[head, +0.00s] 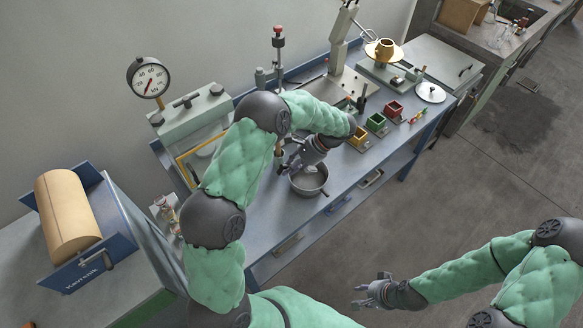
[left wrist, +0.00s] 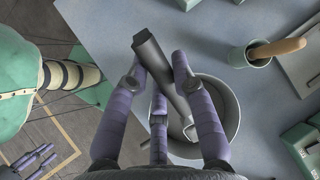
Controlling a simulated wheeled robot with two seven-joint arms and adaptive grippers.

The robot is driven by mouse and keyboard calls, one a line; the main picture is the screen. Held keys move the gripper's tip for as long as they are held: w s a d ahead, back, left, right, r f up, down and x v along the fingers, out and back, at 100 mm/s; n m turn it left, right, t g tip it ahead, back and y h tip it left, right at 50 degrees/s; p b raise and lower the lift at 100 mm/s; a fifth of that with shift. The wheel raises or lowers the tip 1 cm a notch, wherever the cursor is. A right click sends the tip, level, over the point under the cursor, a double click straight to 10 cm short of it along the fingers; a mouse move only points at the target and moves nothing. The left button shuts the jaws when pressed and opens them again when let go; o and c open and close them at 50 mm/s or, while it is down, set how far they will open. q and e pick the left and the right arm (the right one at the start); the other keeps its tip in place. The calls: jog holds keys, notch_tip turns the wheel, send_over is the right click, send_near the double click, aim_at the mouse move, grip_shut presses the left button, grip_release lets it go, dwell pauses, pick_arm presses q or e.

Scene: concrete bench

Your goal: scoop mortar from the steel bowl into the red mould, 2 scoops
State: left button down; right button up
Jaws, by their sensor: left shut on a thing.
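The steel bowl (head: 310,190) stands on the blue bench near its front edge, and it also shows in the left wrist view (left wrist: 233,112). My left gripper (head: 293,163) is over the bowl, shut on the dark handle of a scoop (left wrist: 158,62). The scoop's lower end reaches into the bowl, partly hidden by my fingers, so I cannot tell its load. The red mould (head: 394,108) sits further right on the bench, beyond a green mould (head: 376,122) and a yellow mould (head: 358,137). Its contents are too small to tell. My right gripper (head: 366,292) is open and empty, away from the bench.
A green cup (left wrist: 238,57) with a wooden-handled tool stands near the bowl. A scale with a brass pan (head: 384,50) and a white dish (head: 431,93) are at the far right. A dial gauge machine (head: 148,78) stands at the back left. Open floor lies in front of the bench.

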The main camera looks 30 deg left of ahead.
pick_arm(q)
jog(key=s+n+t+h+b, duration=0.2)
jog(key=s+t+h+b, duration=0.1)
jog(key=b, duration=0.2)
jog(key=shift+s+f+n+t, duration=0.15)
jog(key=shift+s+n+t, duration=0.15)
jog(key=shift+t, duration=0.1)
dwell(0.3)
dwell(0.4)
dwell(0.5)
